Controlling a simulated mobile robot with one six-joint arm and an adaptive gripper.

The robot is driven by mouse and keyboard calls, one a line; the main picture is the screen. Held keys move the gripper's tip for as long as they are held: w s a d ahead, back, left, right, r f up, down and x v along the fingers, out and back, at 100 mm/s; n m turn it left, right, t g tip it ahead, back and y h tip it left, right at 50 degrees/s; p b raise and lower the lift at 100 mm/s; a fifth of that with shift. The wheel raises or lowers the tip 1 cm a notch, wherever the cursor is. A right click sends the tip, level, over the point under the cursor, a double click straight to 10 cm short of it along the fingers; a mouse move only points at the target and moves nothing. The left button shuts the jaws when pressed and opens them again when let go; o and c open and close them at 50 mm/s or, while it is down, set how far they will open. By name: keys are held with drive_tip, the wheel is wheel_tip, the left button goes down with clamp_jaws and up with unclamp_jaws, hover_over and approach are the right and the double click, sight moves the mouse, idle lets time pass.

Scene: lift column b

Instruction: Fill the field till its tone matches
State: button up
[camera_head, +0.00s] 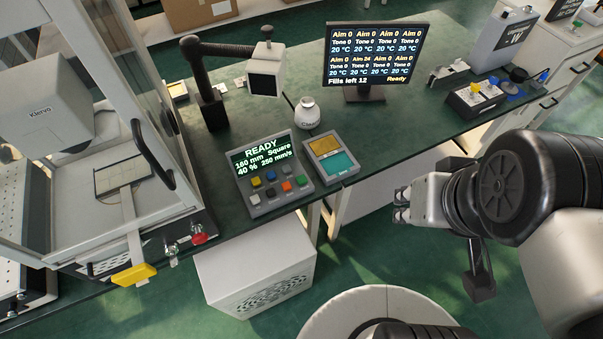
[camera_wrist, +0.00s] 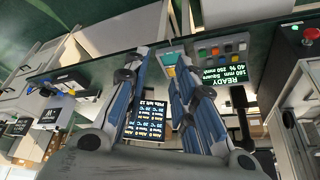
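The control console (camera_head: 270,170) stands near the bench's front edge. It reads READY, 160 mm, Square, 40 %, 250 mm/s above several coloured buttons. The monitor (camera_head: 372,55) shows several tiles. One lower tile reads Aim 24; the others read Aim 0, and the tones read 0. Below stand "Fills left 12" and "Ready". The Klervo machine (camera_head: 50,110) at left holds a pale flat plate (camera_head: 122,175) with thin dark lines. My gripper (camera_head: 402,205) is open and empty, off the bench front, right of the console. Its spread fingers show in the wrist view (camera_wrist: 155,65).
A pad with orange and teal panels (camera_head: 331,157) lies right of the console. A white bottle (camera_head: 307,113) and a black-armed device (camera_head: 265,80) stand behind. A red button (camera_head: 198,235) and yellow handle (camera_head: 134,275) are on the machine's front. Bench space right of the monitor is partly clear.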

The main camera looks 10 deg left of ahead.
drive_tip(key=shift+c, duration=0.4)
clamp_jaws()
idle(1.2)
